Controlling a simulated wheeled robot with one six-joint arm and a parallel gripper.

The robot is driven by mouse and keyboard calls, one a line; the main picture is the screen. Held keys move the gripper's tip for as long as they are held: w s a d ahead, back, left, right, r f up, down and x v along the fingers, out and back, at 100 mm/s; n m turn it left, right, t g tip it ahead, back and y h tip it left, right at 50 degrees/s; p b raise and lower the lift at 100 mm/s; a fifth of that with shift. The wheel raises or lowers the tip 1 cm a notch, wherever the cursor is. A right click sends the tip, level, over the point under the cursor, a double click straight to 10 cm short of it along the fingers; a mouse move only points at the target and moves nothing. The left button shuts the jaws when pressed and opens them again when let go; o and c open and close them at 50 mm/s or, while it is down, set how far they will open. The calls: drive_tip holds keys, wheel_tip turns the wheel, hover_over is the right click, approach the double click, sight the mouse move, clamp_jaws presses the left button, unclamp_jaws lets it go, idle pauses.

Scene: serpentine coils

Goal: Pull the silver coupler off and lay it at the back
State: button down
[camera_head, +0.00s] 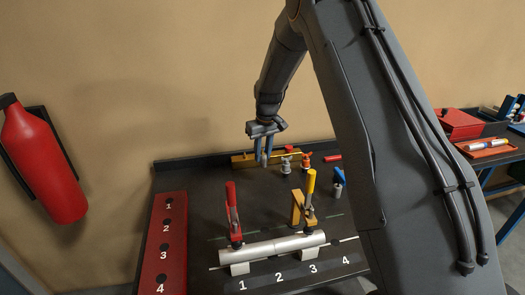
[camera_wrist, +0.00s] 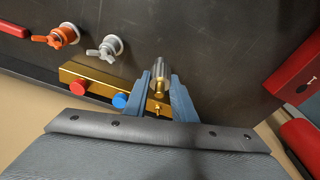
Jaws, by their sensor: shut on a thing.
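The silver coupler (camera_wrist: 161,72) is a ribbed, shiny cylinder between my fingertips in the wrist view. My gripper (camera_wrist: 159,85) is shut on it. A brass fitting shows close against the coupler, by a gold manifold block (camera_wrist: 90,82) with a red knob (camera_wrist: 80,88) and a blue knob (camera_wrist: 120,100). I cannot tell whether coupler and fitting are joined. In the head view my gripper (camera_head: 264,161) points down at the bench's back, in front of the gold block (camera_head: 240,160). The coupler is not clear there.
A grey valve (camera_head: 286,165) and an orange valve (camera_head: 306,162) stand right of my gripper. A silver pipe (camera_head: 272,248) lies in front under red (camera_head: 233,210) and yellow (camera_head: 310,185) clamp handles. A red numbered strip (camera_head: 162,240) lies left. Bare bench shows at back left.

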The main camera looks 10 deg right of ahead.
sight(263, 165)
drive_tip(key=shift+f+b, duration=1.1)
drive_tip(key=shift+f, duration=1.85)
drive_tip(key=c, duration=1.4)
unclamp_jaws()
drive_tip(key=shift+r, duration=0.15)
